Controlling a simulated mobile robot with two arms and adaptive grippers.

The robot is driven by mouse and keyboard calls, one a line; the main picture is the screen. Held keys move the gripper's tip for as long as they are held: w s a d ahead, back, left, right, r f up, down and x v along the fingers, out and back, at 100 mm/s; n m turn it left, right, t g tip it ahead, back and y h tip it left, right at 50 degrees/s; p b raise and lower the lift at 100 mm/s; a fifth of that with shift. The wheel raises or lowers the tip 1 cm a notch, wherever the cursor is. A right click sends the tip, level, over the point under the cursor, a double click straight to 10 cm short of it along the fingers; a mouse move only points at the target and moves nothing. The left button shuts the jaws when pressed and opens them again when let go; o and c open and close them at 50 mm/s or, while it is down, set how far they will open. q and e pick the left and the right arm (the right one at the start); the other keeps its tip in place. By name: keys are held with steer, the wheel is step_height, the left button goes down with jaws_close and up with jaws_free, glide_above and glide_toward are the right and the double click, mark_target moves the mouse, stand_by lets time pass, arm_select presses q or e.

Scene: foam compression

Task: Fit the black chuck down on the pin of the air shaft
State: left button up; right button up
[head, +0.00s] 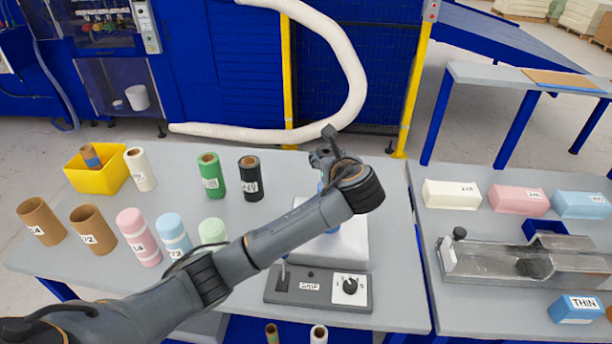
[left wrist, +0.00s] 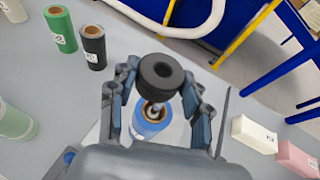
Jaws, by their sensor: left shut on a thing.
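My left gripper (left wrist: 160,88) is shut on the black chuck (left wrist: 160,72), a thick dark ring with a centre hole. In the left wrist view the chuck shows just beyond the pin of the air shaft (left wrist: 154,108), which sticks up from the core of a blue roll (left wrist: 150,127). The pin looks apart from the chuck; the height between them is hard to tell. In the head view my left gripper (head: 326,158) is over the white block of the station (head: 345,245), and my arm hides most of the roll and shaft. My right gripper is not in view.
The station's grey control box (head: 318,289) with a knob is at the table front. Green (head: 211,175) and black (head: 250,178) rolls stand left of the gripper. Pink (head: 138,237) and brown (head: 41,221) rolls and a yellow bin (head: 97,173) stand further left. The right table holds foam blocks (head: 452,194).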

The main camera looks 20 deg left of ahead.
arm_select(q)
steer(key=shift+w+d+r+p, duration=0.2)
steer(key=shift+w+d+r, duration=0.2)
steer(key=shift+r, duration=0.2)
steer(key=shift+w+d+r+p, duration=0.15)
steer(key=shift+w+d+r, duration=0.1)
steer(key=shift+d+r, duration=0.25)
steer(key=shift+a+f, duration=0.15)
steer(key=shift+f, duration=1.9)
steer(key=shift+f, duration=0.6)
steer(key=shift+f+b, duration=0.35)
steer(key=shift+f, duration=1.5)
steer(key=shift+f, duration=0.25)
steer(key=shift+f, duration=0.35)
steer(key=shift+s+f, duration=0.1)
steer(key=shift+f, duration=0.1)
steer(key=o, duration=1.3)
